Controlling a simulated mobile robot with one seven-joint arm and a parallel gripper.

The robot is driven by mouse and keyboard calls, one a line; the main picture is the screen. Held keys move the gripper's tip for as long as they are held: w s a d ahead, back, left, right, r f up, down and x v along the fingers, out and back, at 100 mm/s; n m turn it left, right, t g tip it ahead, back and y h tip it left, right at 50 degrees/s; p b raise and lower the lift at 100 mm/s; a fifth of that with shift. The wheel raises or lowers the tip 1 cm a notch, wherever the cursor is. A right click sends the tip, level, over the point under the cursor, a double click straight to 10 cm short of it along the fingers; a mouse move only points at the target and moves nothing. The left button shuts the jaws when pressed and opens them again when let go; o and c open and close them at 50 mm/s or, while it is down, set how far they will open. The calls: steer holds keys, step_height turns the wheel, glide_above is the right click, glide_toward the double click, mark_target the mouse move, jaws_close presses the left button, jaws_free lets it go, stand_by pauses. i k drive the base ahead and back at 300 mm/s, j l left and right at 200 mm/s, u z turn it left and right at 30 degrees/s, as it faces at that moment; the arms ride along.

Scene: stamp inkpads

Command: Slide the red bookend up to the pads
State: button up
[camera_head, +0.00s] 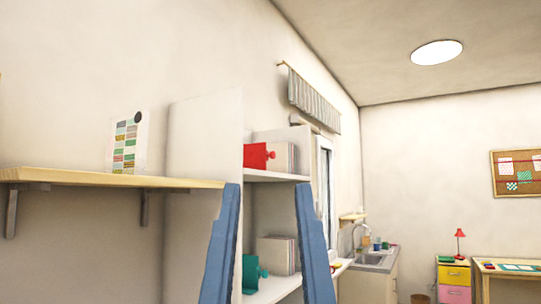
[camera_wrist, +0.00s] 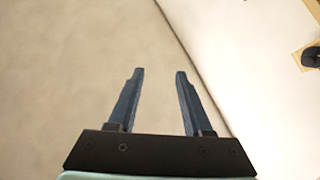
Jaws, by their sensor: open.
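The red bookend (camera_head: 256,157) stands on the upper shelf (camera_head: 270,176) of a white shelf unit in the head view. The wrist view shows the same empty fingers (camera_wrist: 160,72) against a plain wall; neither the bookend nor the pads show there.
A teal bookend (camera_head: 251,273) and another pale row (camera_head: 278,255) stand on the lower shelf. The unit's tall white side panel (camera_head: 205,190) is on the left. A wooden wall shelf (camera_head: 110,180) holds a colour chart (camera_head: 127,145). A sink (camera_head: 370,258) is farther right.

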mark_target(255, 157)
steer(key=i+l, duration=0.25)
steer(key=i, duration=0.2)
steer(key=i+l+u, duration=0.1)
steer(key=i+l, duration=0.15)
steer(key=i, duration=0.25)
steer(key=i+l, duration=0.3)
steer(key=i, duration=0.15)
steer(key=u, duration=0.05)
